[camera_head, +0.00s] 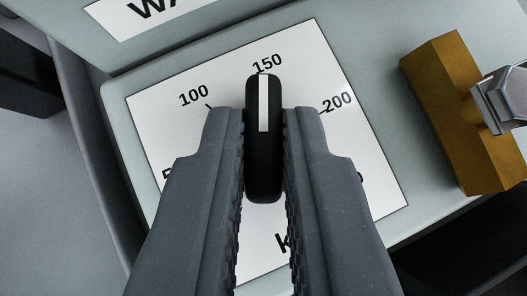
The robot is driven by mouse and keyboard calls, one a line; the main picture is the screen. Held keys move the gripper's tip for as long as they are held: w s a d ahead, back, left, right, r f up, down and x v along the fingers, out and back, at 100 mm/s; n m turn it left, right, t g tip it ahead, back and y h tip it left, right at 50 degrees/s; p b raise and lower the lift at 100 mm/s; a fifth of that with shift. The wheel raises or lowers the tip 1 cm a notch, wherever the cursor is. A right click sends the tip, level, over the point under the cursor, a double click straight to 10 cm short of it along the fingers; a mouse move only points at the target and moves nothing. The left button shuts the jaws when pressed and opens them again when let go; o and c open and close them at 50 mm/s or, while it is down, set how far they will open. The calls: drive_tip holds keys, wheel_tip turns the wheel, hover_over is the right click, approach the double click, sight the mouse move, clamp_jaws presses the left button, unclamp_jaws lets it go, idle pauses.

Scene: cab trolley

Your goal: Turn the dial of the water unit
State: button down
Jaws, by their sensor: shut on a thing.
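The dial is a black, upright-looking knob (264,177) with a white pointer stripe, in the middle of the view. Its stripe points up, close to the 150 mark on a white scale plate (225,85). The plate also shows 100 to the left and 200 to the right, and sits tilted in the picture. My gripper (265,150) is shut on the knob, one grey ridged finger on each side. The fingers hide the lower left and lower right of the plate and part of its lettering.
A brass-coloured block (445,100) with a metal hex fitting (503,98) sticks out at the right, near the plate. A second white label (150,15) with partly cut-off lettering is at the upper left. Dark gaps lie at the left edge and lower right.

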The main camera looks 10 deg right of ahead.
drive_tip(key=shift+a+r+m+g+h+p, duration=0.2)
drive_tip(key=shift+m+h+p, duration=0.5)
drive_tip(key=shift+p, duration=1.75)
drive_tip(key=shift+a+r+m+g+h+p, duration=0.15)
drive_tip(key=shift+m+h+p, duration=0.55)
drive_tip(key=shift+p, duration=1.7)
drive_tip(key=m+p, duration=0.1)
drive_tip(key=m+g+h+p, duration=0.1)
drive_tip(key=p, duration=0.1)
drive_tip(key=shift+f, duration=0.25)
drive_tip(key=shift+w+f+m+h, duration=0.15)
drive_tip(key=shift+m+h, duration=0.15)
drive_tip(key=shift+m, duration=0.4)
drive_tip(key=shift+w+a+f+m+g+h+b, duration=0.1)
drive_tip(key=shift+m+g+h+b, duration=0.4)
drive_tip(key=shift+m, duration=0.3)
drive_tip(key=m+g+b, duration=0.1)
drive_tip(key=b, duration=0.1)
drive_tip(key=m+g+h+b, duration=0.1)
drive_tip(key=m+b, duration=0.1)
drive_tip(key=shift+w+a, duration=0.15)
drive_tip(key=shift+m+g+h, duration=0.25)
drive_tip(key=shift+m+h, duration=0.05)
drive_tip(key=shift+m, duration=0.1)
drive_tip(key=shift+r, duration=0.25)
drive_tip(key=c, duration=1.5)
unclamp_jaws()
